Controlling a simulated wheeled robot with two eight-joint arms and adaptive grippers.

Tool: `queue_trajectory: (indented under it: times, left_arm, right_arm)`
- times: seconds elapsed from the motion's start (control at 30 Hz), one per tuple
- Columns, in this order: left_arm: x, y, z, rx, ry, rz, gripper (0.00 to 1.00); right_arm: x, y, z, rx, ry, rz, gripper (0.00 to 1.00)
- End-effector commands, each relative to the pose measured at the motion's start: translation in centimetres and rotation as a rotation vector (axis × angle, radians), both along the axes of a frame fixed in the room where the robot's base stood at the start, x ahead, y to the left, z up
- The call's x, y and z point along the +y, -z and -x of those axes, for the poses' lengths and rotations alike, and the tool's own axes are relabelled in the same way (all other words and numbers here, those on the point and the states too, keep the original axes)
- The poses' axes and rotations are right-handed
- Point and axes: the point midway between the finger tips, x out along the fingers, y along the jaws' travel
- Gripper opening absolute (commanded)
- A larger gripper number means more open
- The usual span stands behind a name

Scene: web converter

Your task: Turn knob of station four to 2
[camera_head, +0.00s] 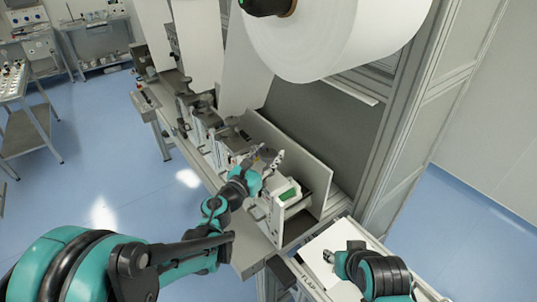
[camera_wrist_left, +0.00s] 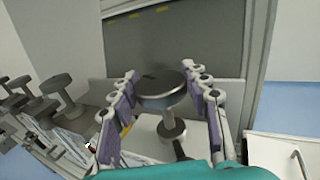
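A grey round knob (camera_wrist_left: 160,88) on a short stem stands in the middle of the left wrist view. My left gripper's fingers (camera_wrist_left: 159,72) are spread on both sides of it, with narrow gaps that make contact hard to judge. In the head view the left gripper (camera_head: 264,162) reaches over the near end of the row of stations, and its fingers hide the knob there. No station number or dial mark is readable. My right gripper (camera_head: 341,254) is over a white surface at the lower right; its finger opening is unclear.
Several similar knobs (camera_wrist_left: 61,86) stand to the left in the left wrist view. A large white roll (camera_head: 330,35) hangs above the machine. A grey upright panel (camera_head: 300,160) is right beside the left gripper. Blue floor (camera_head: 120,160) lies open on the left.

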Motion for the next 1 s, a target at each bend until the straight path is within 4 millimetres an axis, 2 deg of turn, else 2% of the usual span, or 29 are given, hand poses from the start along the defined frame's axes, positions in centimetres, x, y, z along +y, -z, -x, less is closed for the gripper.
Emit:
queue_trajectory:
  times: [0.17,0.43,0.77,0.8,0.87,1.0]
  left_arm:
    - [0.1,0.0,-0.1,0.000,0.006,0.000,0.18]
    - [0.1,0.1,-0.1,0.000,0.127,0.001,0.17]
    - [0.0,0.0,0.0,0.000,0.148,0.001,0.17]
    - [0.0,0.0,0.0,0.000,0.147,0.001,0.51]
    - [0.0,0.0,0.0,0.000,0.147,0.001,0.67]
    - [0.0,0.0,0.0,0.000,0.147,0.000,0.68]
  right_arm:
    - [0.0,0.1,0.0,0.000,0.000,0.000,0.40]
    - [0.0,1.3,0.0,0.000,0.000,0.000,0.40]
    - [0.0,1.3,0.0,0.000,0.000,0.000,0.40]
    - [0.0,1.3,0.0,0.000,0.000,0.000,0.40]
    - [0.0,1.3,0.0,0.000,0.000,0.000,0.40]
    - [0.0,1.3,0.0,0.000,0.000,0.000,0.40]
